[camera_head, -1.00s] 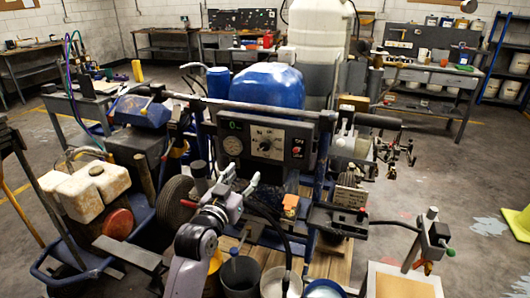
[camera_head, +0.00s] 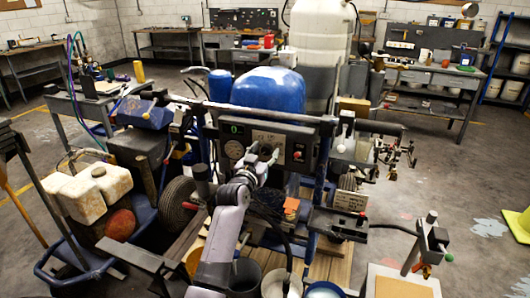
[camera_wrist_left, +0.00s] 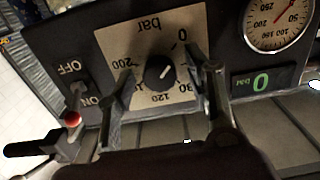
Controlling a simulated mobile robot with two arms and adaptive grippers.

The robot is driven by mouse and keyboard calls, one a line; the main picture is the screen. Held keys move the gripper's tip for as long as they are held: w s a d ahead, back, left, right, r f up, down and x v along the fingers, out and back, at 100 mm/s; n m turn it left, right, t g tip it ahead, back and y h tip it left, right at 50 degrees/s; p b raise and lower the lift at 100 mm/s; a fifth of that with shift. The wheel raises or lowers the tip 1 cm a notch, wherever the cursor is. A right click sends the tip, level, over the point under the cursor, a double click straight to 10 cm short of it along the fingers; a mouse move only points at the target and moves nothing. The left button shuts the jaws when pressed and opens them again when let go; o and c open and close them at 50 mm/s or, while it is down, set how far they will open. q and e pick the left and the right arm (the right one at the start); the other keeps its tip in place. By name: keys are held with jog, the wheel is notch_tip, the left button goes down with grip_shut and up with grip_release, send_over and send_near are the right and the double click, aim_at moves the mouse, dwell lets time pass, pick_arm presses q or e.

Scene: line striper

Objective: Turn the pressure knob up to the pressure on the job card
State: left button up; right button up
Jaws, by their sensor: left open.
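The black pressure knob (camera_wrist_left: 160,76) sits on a pale dial plate marked "bar" in the left wrist view, which shows the panel upside down. Its white pointer line points towards the 0 mark. My left gripper (camera_wrist_left: 163,80) is open, with one finger on either side of the knob; I cannot tell whether they touch it. In the head view my left gripper (camera_head: 265,152) is in front of the control panel (camera_head: 285,135) and hides the knob. The round gauge (camera_wrist_left: 276,22) has a red needle. The green display (camera_wrist_left: 262,82) reads 0.
An OFF/ON toggle switch (camera_wrist_left: 78,92) is beside the dial plate. The handlebar (camera_head: 260,112) crosses above the panel. Buckets (camera_head: 245,275) stand below my arm.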

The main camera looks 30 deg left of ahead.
pick_arm(q)
jog(key=shift+w, duration=0.2)
jog(key=shift+c, duration=0.6)
grip_shut()
